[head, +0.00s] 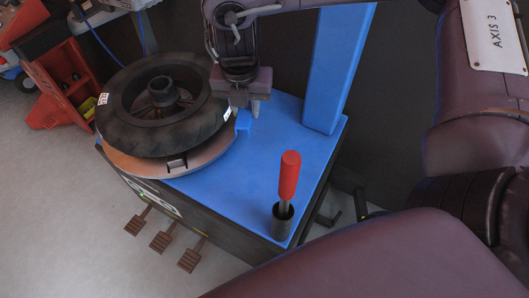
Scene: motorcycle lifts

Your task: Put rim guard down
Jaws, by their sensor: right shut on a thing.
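My right gripper (245,102) comes down from the top of the head view, at the right edge of the tyre. It is shut on a small blue piece that looks like the rim guard (243,120). The rim guard shows just below the fingertips, by the edge of the turntable (150,165); I cannot tell whether it touches the turntable or the blue top. The black tyre on its rim (162,105) lies flat on the turntable. My left gripper is not in view.
A red-handled tool (289,175) stands upright in a dark cup (282,219) at the front corner of the blue machine top (235,190). A blue column (338,65) rises behind. Several pedals (161,241) stick out below. A red bin (62,90) stands at left. The blue top between turntable and cup is clear.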

